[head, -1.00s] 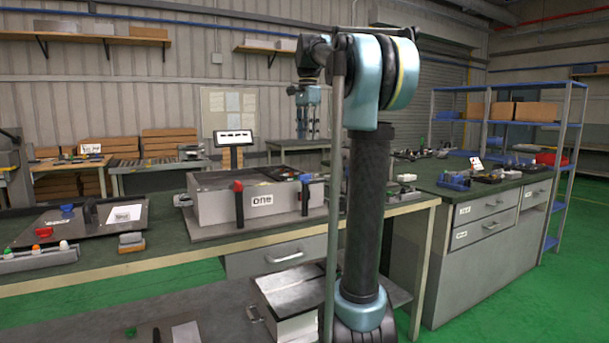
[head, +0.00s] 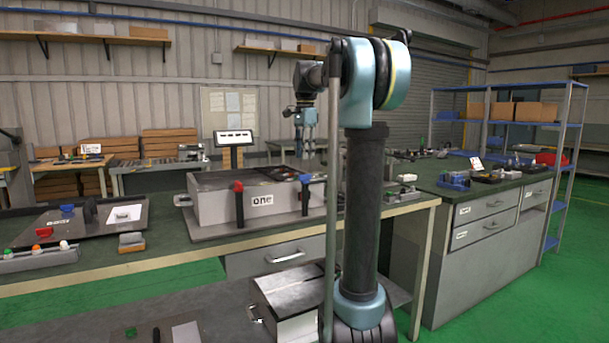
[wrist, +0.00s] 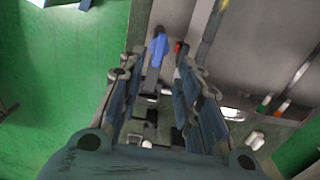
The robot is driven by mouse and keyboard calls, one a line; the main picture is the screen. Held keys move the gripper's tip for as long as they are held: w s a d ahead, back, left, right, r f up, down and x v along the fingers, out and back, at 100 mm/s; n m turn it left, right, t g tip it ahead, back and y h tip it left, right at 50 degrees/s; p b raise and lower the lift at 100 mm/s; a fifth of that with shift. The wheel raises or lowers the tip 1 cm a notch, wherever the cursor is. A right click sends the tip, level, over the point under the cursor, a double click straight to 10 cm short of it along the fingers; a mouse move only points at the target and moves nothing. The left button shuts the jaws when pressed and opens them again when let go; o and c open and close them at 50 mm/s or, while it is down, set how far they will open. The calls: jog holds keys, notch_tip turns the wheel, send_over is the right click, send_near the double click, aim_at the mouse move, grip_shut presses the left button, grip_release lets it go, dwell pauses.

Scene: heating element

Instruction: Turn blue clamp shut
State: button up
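The grey box labelled "one" (head: 215,207) stands on the green-topped bench. A blue clamp (head: 313,178) is at the right end of its front side, with a dark lower part. In the wrist view the blue clamp's handle (wrist: 158,49) lies ahead between the spread fingertips, apparently untouched. My gripper (head: 307,157) hangs pointing down just above the blue clamp. In the wrist view my gripper (wrist: 160,62) shows two separated fingers with nothing between the pads. The exact gap in height to the handle cannot be told.
A red-topped clamp (head: 238,186) is on the box's front left. A dark tray (head: 85,222) and a button strip (head: 40,258) are at the left of the bench. A small display (head: 234,139) stands behind the box. Bench space in front is fairly clear.

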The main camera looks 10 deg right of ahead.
notch_tip(320, 180, down, 8)
jog(key=shift+r, duration=0.15)
jog(key=shift+c, duration=0.6)
grip_shut()
